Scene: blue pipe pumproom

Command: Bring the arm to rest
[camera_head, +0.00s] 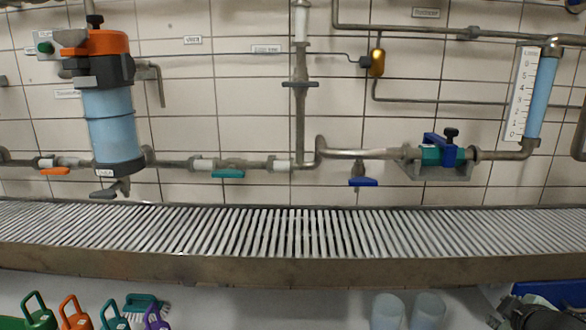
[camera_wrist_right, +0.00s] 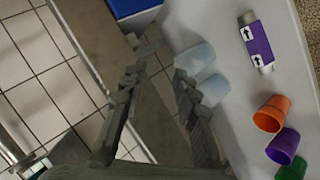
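My right gripper (camera_wrist_right: 158,80) is open in the right wrist view, with its two dark fingers apart and nothing between them. In the head view a dark part of my right arm (camera_head: 532,314) shows at the bottom right corner, in front of a blue container (camera_head: 555,292). My left arm and gripper are in neither view.
Two translucent cups (camera_head: 387,312) stand left of my right arm; they are close to the right finger in the wrist view (camera_wrist_right: 195,57). Coloured jugs (camera_head: 75,314) and a green brush (camera_head: 145,303) are at lower left. A slatted shelf (camera_head: 290,268) and wall pipes lie behind.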

